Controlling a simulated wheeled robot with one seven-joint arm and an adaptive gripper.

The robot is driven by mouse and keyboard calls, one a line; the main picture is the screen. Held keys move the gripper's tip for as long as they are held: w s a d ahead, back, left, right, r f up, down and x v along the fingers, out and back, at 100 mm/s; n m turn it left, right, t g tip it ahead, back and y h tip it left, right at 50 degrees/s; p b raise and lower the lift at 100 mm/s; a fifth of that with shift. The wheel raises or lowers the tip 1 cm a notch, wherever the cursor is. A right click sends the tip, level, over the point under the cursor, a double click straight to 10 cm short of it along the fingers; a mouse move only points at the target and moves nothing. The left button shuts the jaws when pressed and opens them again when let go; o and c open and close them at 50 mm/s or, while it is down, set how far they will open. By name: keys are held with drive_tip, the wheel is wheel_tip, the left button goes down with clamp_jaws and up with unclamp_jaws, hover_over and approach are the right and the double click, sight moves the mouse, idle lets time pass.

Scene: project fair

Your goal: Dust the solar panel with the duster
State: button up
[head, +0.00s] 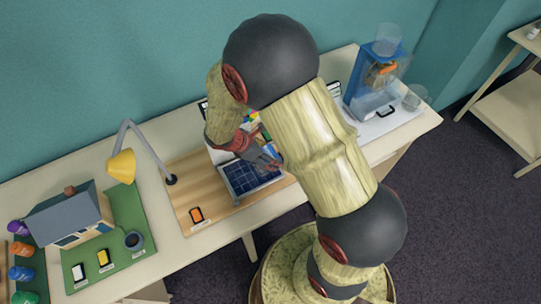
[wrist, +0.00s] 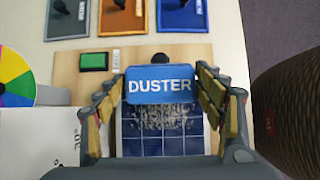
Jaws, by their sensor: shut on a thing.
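The solar panel (head: 249,180) is a dark blue gridded plate on the wooden board (head: 187,200), tilted in the head view. In the wrist view the panel (wrist: 150,147) lies below the duster, with pale grey dust specks over its upper middle cells. The duster (wrist: 160,85) is a blue block with white lettering. My gripper (wrist: 162,88) is shut on it, one finger at each side. In the head view my gripper (head: 264,157) is over the panel's far edge, partly hidden by my arm. I cannot tell whether the duster touches the panel.
A green button (wrist: 94,61) and a white box with a colour wheel (wrist: 14,74) are beside the panel. A yellow lamp (head: 121,166) and model house (head: 72,217) stand left, a blue dispenser (head: 367,85) right. Bare tabletop (head: 218,233) runs along the front edge.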

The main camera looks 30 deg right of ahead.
drive_tip(key=shift+a+f, duration=0.35)
drive_tip(key=shift+a, duration=0.7)
drive_tip(key=shift+a+f, duration=0.3)
drive_tip(key=shift+a, duration=0.8)
drive_tip(key=shift+a+f, duration=0.35)
drive_tip(key=shift+a, duration=0.8)
drive_tip(key=shift+c, duration=1)
drive_tip(key=shift+w+a, duration=0.1)
drive_tip(key=shift+w, duration=0.6)
drive_tip(key=shift+c, duration=0.6)
drive_tip(key=shift+w+d+r+p, duration=0.1)
drive_tip(key=shift+d+r+p, duration=0.2)
drive_tip(key=shift+d, duration=0.55)
drive_tip(key=shift+d+r+p, duration=0.25)
drive_tip(key=shift+d+p, duration=0.05)
drive_tip(key=shift+d, duration=0.5)
drive_tip(key=shift+d+r, duration=0.2)
drive_tip(key=shift+d, duration=1.6)
drive_tip(key=shift+r, duration=0.1)
